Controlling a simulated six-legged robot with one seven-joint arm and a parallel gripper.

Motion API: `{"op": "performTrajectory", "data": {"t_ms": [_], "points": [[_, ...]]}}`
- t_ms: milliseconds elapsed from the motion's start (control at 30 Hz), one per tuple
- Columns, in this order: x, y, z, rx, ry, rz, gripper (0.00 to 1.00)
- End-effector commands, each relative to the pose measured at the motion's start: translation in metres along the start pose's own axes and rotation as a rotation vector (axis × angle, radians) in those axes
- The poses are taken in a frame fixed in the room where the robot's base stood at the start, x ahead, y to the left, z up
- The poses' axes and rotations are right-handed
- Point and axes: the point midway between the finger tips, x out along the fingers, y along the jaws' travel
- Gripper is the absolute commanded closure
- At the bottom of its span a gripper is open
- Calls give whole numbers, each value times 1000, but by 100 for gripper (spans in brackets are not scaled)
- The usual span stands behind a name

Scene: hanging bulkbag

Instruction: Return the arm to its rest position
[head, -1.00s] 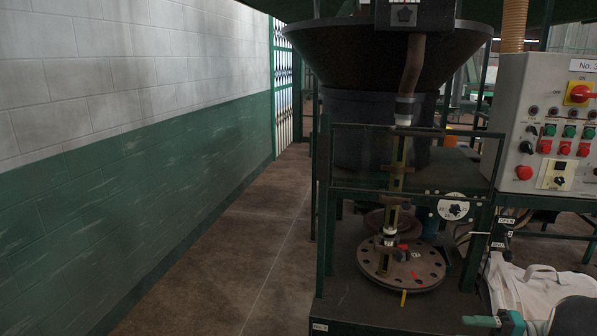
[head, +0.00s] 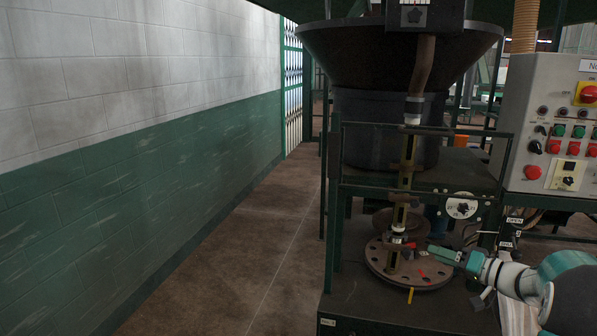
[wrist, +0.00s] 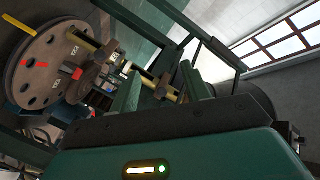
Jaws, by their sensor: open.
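My gripper (head: 432,252) reaches in from the lower right in the head view, at the end of my teal and white arm. Its green fingers point left, close to the round perforated disc (head: 385,272) and the upright post (head: 404,190) over it. In the wrist view the fingers of my gripper (wrist: 162,85) stand apart, with nothing clearly held between them. The disc (wrist: 45,68) shows at the upper left there, with red marks and a yellow tab. I cannot tell whether the fingers touch anything.
A dark green frame (head: 333,215) surrounds the disc, under a black hopper (head: 400,50). A grey control box (head: 555,125) with coloured buttons stands at the right. A green and white wall (head: 130,160) bounds the left. The floor aisle (head: 245,250) between is clear.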

Motion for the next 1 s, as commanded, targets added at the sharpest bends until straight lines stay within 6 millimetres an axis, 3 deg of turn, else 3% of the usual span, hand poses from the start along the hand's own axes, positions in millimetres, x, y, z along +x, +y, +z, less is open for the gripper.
{"op": "performTrajectory", "data": {"t_ms": [33,100,233,367,467,667,867,1000], "points": [[9,-20,-16,-76,56,53,53],[16,-38,-35,-172,137,147,53],[16,-72,-60,-307,254,336,53],[5,-105,-66,-389,316,530,53],[-9,-128,-58,-418,321,675,53],[-45,-167,-6,-407,207,916,53],[-81,-204,90,-348,-63,1029,53],[-103,-233,171,-313,-313,1004,53]]}}
